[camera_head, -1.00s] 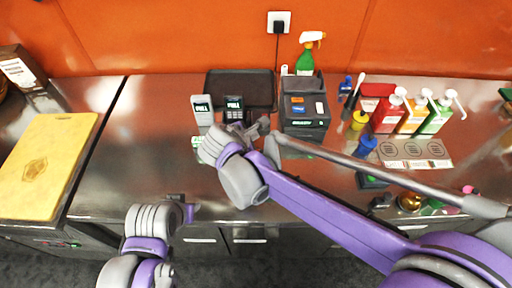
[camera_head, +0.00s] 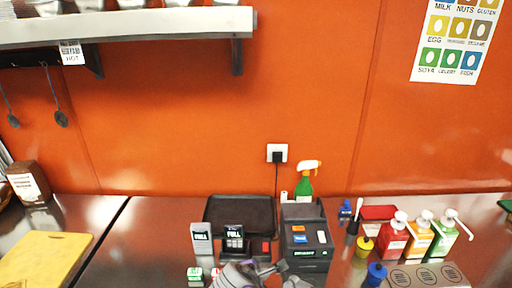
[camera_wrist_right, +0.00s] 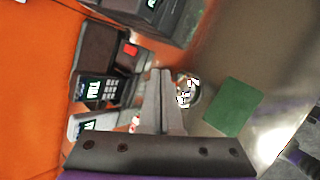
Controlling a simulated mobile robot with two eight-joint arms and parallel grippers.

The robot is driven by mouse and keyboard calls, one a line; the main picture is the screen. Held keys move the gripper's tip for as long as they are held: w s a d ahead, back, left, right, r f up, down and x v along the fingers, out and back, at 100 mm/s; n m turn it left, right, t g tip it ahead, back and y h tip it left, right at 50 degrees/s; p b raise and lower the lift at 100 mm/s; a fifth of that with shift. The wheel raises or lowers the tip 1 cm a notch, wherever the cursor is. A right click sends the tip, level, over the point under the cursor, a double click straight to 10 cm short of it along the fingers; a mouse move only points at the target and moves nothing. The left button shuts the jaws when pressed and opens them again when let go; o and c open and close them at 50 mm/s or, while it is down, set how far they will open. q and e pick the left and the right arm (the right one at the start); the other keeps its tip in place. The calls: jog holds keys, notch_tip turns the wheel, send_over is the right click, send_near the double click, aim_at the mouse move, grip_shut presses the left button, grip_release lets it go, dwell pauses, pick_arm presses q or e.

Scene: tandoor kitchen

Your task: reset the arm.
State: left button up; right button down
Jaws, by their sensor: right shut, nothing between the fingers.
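My right gripper (camera_head: 266,272) shows at the bottom edge of the head view, in front of the card terminals and the black box. Most of its arm is cut off below the picture. In the right wrist view its fingers (camera_wrist_right: 163,78) are together with nothing between them, above the steel counter. A dark card terminal (camera_wrist_right: 92,90) and a grey one (camera_wrist_right: 85,125) lie left of the fingers there. A green flat piece (camera_wrist_right: 231,107) lies right of them. My left gripper is not in view.
On the counter stand a black tray (camera_head: 240,212), the dark terminal (camera_head: 234,238), the grey terminal (camera_head: 201,239), a black box (camera_head: 304,262), a green spray bottle (camera_head: 304,188) and several pump bottles (camera_head: 393,240). A yellow board (camera_head: 40,262) lies left. A shelf (camera_head: 130,27) hangs above.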

jog(key=s+d+f+m+g+y, duration=0.1)
jog(key=s+d+f+m, duration=0.1)
jog(key=s+d+m, duration=0.6)
jog(key=s+d+f+m+g+y, duration=0.1)
jog(key=s+d+f+m+y, duration=0.1)
jog(key=s+d+m, duration=0.6)
jog(key=s+m, duration=0.2)
jog(key=m, duration=0.2)
jog(key=shift+s+f+y, duration=0.15)
jog(key=shift+f+y, duration=0.15)
jog(key=shift+f, duration=0.1)
